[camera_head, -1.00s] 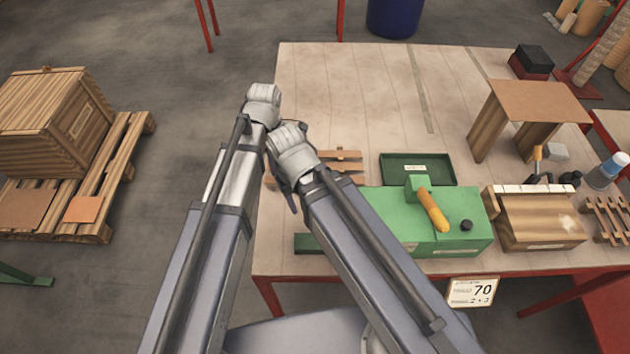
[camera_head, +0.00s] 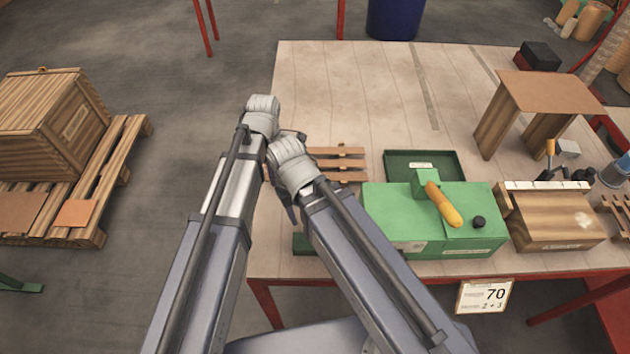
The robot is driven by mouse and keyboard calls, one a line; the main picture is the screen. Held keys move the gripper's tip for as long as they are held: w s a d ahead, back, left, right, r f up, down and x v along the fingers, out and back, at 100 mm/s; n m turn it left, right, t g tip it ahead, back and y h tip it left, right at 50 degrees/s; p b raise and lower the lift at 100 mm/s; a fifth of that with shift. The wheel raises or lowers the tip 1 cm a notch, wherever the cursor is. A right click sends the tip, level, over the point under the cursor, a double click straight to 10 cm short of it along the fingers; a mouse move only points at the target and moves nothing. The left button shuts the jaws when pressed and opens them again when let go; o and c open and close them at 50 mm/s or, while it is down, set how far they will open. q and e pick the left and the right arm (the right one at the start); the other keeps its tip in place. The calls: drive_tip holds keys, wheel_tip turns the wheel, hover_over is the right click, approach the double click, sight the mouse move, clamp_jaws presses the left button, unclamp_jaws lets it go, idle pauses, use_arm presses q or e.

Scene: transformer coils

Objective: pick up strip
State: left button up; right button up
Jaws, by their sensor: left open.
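Thin wooden strips (camera_head: 340,163) lie on the worktable (camera_head: 345,90), just behind and left of the green machine. Their left ends are hidden behind my arm. My left gripper (camera_head: 291,212) shows only as a small dark part below the grey wrist joints, left of the green machine and nearer than the strips. It is open; its fingertips are mostly hidden by my arm, and I see nothing held in it. My right gripper is not in view.
The green machine (camera_head: 400,222) with a yellow handle stands near the front edge. A dark green tray (camera_head: 395,162) lies behind it. A wooden block (camera_head: 550,232) and a brown stand (camera_head: 545,92) are to the right. The back left of the table is clear.

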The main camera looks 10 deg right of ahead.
use_arm(q)
drive_tip(key=shift+f, duration=0.2)
idle(0.6)
clamp_jaws()
idle(0.4)
